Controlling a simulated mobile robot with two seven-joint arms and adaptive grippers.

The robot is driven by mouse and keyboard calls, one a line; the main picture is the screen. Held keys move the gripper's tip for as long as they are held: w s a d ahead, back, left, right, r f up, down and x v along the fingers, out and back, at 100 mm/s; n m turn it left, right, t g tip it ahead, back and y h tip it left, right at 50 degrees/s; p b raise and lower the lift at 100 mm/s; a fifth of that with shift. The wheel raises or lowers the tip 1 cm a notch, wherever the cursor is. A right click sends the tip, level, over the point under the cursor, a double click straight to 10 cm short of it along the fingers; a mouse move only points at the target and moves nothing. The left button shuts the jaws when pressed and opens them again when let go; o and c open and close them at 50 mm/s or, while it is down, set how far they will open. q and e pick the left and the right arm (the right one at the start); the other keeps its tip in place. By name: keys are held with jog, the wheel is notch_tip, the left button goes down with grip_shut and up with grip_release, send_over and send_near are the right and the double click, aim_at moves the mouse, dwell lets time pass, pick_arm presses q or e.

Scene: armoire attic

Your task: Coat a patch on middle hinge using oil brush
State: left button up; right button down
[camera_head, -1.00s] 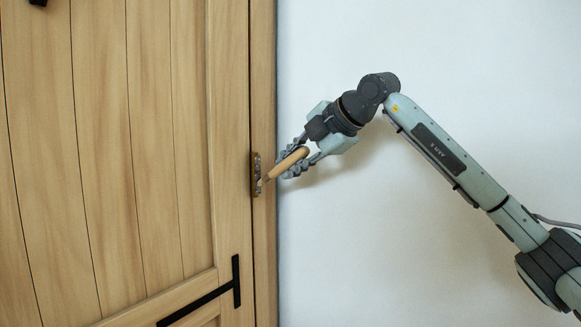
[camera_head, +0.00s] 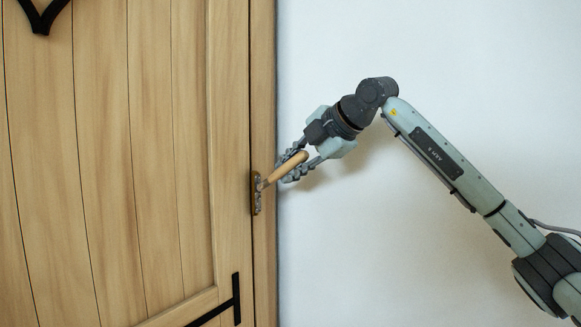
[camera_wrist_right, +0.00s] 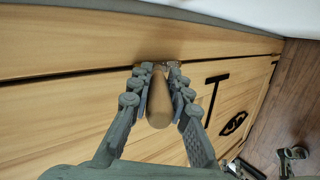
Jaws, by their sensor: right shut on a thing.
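The middle hinge (camera_head: 256,194) is a small brownish metal plate on the armoire's right edge, at the seam between door and frame. My right gripper (camera_head: 293,167) is shut on the wooden handle of the oil brush (camera_head: 284,171), just right of the hinge. The brush tilts down to the left, and its tip overlaps the hinge in the head view. In the right wrist view the brush handle (camera_wrist_right: 160,103) lies between the two fingers, and it and the fingers mostly hide the hinge. Whether the bristles press on the hinge is too small to tell. My left gripper is not in view.
The wooden armoire door (camera_head: 150,150) fills the left, with black strap ironwork (camera_head: 236,298) low down. A plain white wall (camera_head: 450,60) is behind my right arm. The wrist view shows dark floorboards (camera_wrist_right: 290,100) at right, with a metallic object (camera_wrist_right: 291,155) on them.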

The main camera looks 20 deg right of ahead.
notch_tip(320, 180, down, 6)
jog(key=b, duration=0.4)
dwell(0.3)
jog(key=s+d+b, duration=0.2)
jog(key=s+d, duration=0.1)
jog(key=s, duration=0.1)
jog(key=shift+s+d, duration=0.35)
jog(key=shift+s, duration=0.05)
jog(key=shift+d, duration=0.1)
dwell(0.4)
jog(key=shift+s+d+b, duration=0.6)
jog(key=shift+s+d, duration=0.25)
jog(key=shift+s, duration=0.3)
jog(key=shift+a, duration=0.1)
